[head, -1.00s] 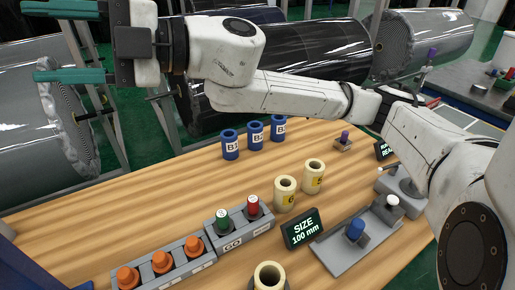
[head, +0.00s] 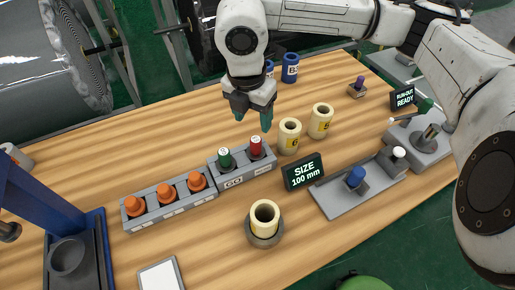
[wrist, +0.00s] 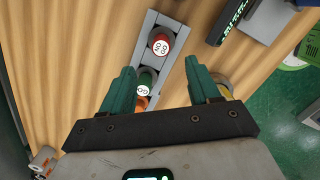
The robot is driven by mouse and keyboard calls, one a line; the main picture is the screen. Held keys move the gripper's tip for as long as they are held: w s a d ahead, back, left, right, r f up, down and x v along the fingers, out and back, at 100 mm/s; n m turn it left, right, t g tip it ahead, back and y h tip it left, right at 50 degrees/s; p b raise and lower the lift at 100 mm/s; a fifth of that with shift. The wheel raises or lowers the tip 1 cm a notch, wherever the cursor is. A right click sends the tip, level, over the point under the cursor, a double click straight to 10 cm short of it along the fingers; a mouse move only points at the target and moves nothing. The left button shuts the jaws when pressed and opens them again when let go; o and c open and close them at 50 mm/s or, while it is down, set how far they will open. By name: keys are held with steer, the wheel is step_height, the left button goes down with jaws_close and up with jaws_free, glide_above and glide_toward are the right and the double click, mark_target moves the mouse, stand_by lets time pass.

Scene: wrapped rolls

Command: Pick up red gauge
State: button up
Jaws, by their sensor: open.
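The red gauge (head: 256,147) stands upright in the right slot of a grey holder (head: 232,178), beside a green gauge (head: 225,159). In the wrist view the red gauge (wrist: 161,44) shows a white "NO GO" top, and the green gauge (wrist: 146,82) shows a "GO" top. My gripper (head: 253,118) points down with teal fingers, just above and behind the holder. It is open and empty. In the wrist view its fingers (wrist: 165,88) are spread, with the green gauge seen between them and the red gauge beyond the tips.
Several orange-topped pieces (head: 164,193) stand in a grey rack to the left. Cream rolls (head: 289,136) and a "SIZE 100 mm" sign (head: 303,172) stand close on the right. A blue-knobbed piece (head: 355,177) lies on a grey plate. Bare wood (head: 110,150) is free at left.

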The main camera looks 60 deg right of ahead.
mark_target(255, 139)
steer(key=f, duration=0.3)
steer(key=f+p, duration=0.1)
steer(key=f, duration=0.2)
steer(key=d+f+p, duration=0.1)
steer(key=f, duration=0.3)
steer(key=shift+s+f, duration=0.1)
steer(key=shift+c, duration=0.3)
jaws_close()
